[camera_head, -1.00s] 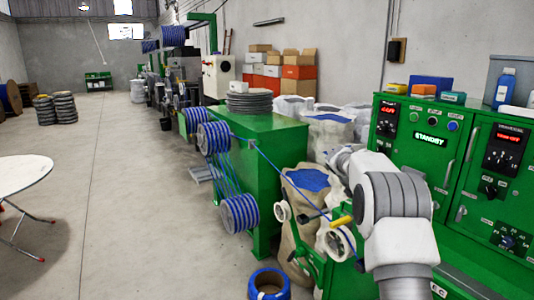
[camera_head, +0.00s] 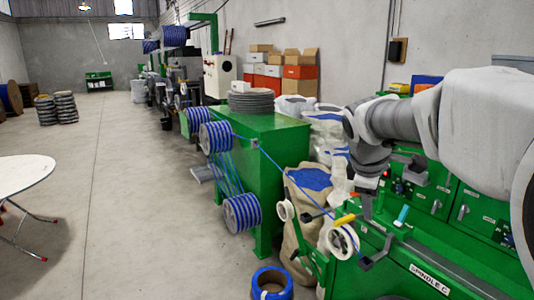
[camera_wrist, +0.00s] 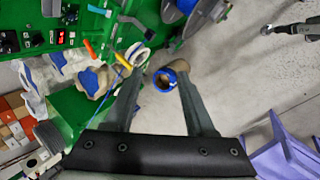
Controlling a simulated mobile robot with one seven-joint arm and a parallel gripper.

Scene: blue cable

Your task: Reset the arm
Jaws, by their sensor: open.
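My arm reaches in from the right in the head view, its wrist bent downward over the green spindle machine (camera_head: 425,265). My gripper is open in the wrist view (camera_wrist: 156,78), its two fingers apart with nothing held between them. The blue cable (camera_head: 285,172) runs from the large blue-wound reels (camera_head: 242,212) down to a white spool (camera_head: 342,241) on the machine. The spool also shows in the wrist view (camera_wrist: 138,54), beyond the left finger. A blue coil (camera_head: 270,285) lies on the floor.
A green cabinet (camera_head: 262,145) carries the reels. Sacks (camera_head: 298,205) stand behind the spool. Green control panels (camera_head: 470,210) are partly hidden behind my arm. A white round table (camera_head: 22,172) stands at the left. The middle floor is clear.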

